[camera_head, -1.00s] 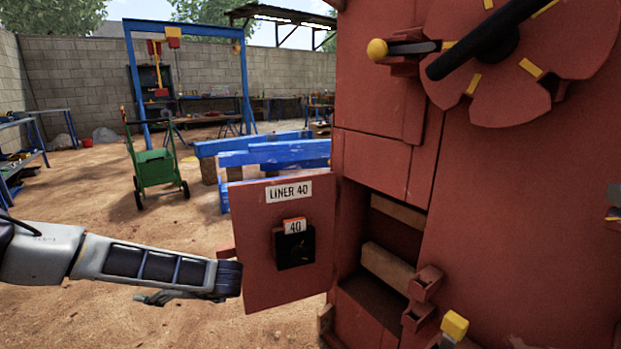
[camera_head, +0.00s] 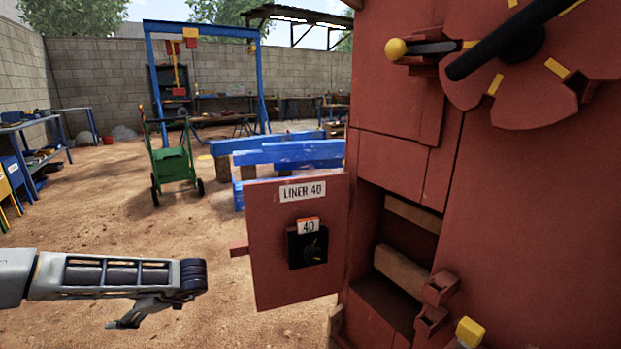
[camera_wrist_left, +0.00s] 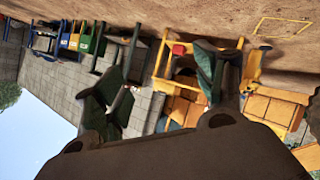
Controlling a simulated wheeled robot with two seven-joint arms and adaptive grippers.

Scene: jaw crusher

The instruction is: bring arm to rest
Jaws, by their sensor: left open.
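My left arm comes in from the left in the head view. My left gripper (camera_head: 158,318) is low, left of the open red door (camera_head: 275,230), and apart from it. Its fingers also show in the left wrist view (camera_wrist_left: 165,88), spread apart with nothing between them. My right gripper is not in view.
The red crusher body (camera_head: 530,220) fills the right side, with an open compartment (camera_head: 402,245) behind the door. Blue beams (camera_head: 290,152) and a green cart (camera_head: 174,165) stand farther back. Bare dirt ground (camera_head: 110,220) lies open at the left and centre.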

